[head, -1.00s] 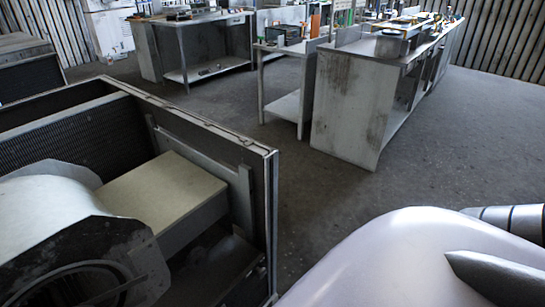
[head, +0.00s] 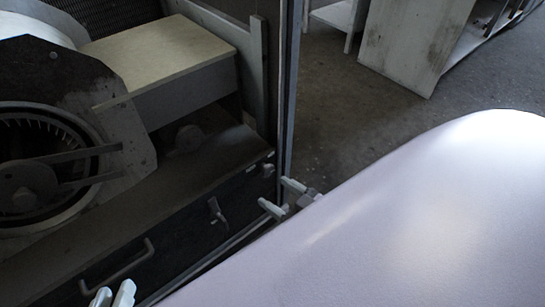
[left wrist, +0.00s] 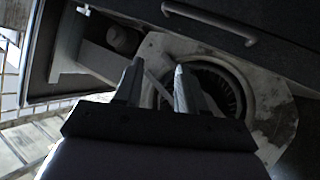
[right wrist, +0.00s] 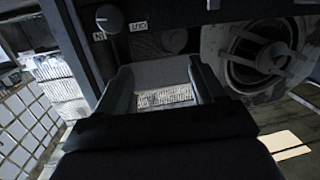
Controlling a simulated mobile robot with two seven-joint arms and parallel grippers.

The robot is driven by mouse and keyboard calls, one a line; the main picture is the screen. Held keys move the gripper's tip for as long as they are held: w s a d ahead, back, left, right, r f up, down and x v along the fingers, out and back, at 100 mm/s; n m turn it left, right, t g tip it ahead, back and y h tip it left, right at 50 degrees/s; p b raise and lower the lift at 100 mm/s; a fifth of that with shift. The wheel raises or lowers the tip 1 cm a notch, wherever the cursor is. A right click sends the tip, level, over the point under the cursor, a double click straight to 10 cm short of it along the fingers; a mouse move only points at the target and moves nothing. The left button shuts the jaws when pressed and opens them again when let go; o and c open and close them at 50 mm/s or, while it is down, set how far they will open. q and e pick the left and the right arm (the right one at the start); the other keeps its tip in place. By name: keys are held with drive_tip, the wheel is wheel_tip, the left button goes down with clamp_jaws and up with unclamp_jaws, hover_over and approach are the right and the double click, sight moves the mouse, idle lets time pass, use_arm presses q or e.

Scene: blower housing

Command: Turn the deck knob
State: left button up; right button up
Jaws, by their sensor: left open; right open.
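A dark round knob (right wrist: 110,18) with small labels beside it sits on the housing's front panel in the right wrist view. It appears as a small pale shape (head: 267,170) near the panel's right end in the head view. A second round knob-like part (head: 188,138) sits deeper inside, below the box; I cannot tell for certain which is the deck knob. My right gripper (head: 282,197) is open and empty, close to the panel's right end. My left gripper (head: 112,296) is open and empty at the bottom edge, near the panel handle (head: 118,268).
The blower wheel (head: 40,180) and its scroll plate fill the left of the housing. A latch (head: 216,210) sticks out of the panel. The upright corner post (head: 289,80) stands beside my right gripper. Clear floor (head: 360,120) lies to the right, before a workbench (head: 415,40).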

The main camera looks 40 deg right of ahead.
drive_tip(key=t+h+b, duration=0.2)
drive_tip(key=b, duration=0.4)
approach(270, 172)
drive_tip(key=w+a, duration=0.1)
drive_tip(key=m+b, duration=0.1)
use_arm(q)
drive_tip(key=shift+m+t+h, duration=0.5)
drive_tip(key=shift+d+f+b, duration=0.25)
drive_tip(key=shift+f+b, duration=0.05)
drive_tip(key=shift+f, duration=0.4)
drive_tip(key=shift+d+f+b, duration=0.25)
drive_tip(key=shift+f+b, duration=0.05)
drive_tip(key=shift+f, duration=0.4)
drive_tip(key=shift+d+f+b, duration=0.25)
drive_tip(key=shift+f+b, duration=0.05)
drive_tip(key=shift+f, duration=0.4)
use_arm(e)
drive_tip(key=shift+w, duration=3.95)
drive_tip(key=c, duration=1.1)
